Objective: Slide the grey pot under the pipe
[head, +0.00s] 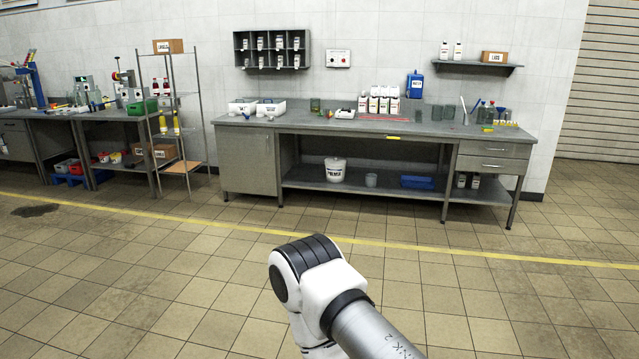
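No pipe can be made out for certain in the head view. A small grey container (371,180) stands on the lower shelf of the long bench, right of a white bucket; I cannot tell whether it is the grey pot. Mixer-like equipment (125,88) stands on the benches at the far left, too small to make out in detail. A white and grey arm link of mine fills the lower middle, coming in from the bottom right. Neither gripper shows.
The long grey bench (390,130) stands along the back wall. A white bucket (335,170) and a blue tray (417,182) are on its lower shelf. A metal rack (180,166) stands left of it. The tiled floor (480,280) in front is clear, crossed by a yellow line.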

